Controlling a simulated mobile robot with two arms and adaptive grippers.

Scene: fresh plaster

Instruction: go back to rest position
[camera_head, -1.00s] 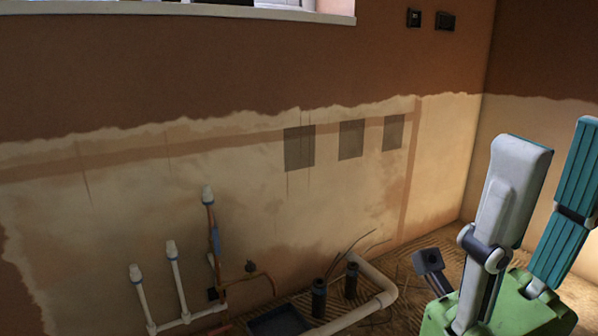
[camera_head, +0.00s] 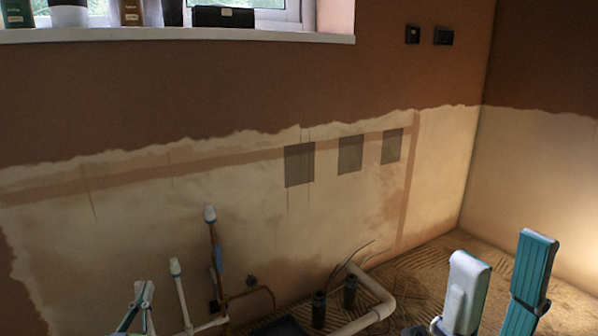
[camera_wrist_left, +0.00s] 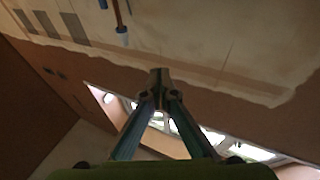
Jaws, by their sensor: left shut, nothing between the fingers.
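My left gripper (camera_head: 143,290) is at the lower left of the head view, pointing up in front of the plastered wall, near the white pipes. In the left wrist view its two teal fingers (camera_wrist_left: 159,80) meet at the tips, with nothing between them. My right gripper (camera_head: 504,262) is at the lower right of the head view, close to the camera. Its pale grey finger and teal finger point up and stand apart, with nothing seen between them. Its base is cut off by the lower edge.
White and copper pipes (camera_head: 214,245) stand up by the wall. A thick white pipe (camera_head: 372,282) and dark stubs (camera_head: 349,294) are by the floor. A window sill (camera_head: 180,39) with bottles is above. Straw-coloured floor (camera_head: 420,270) shows at right.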

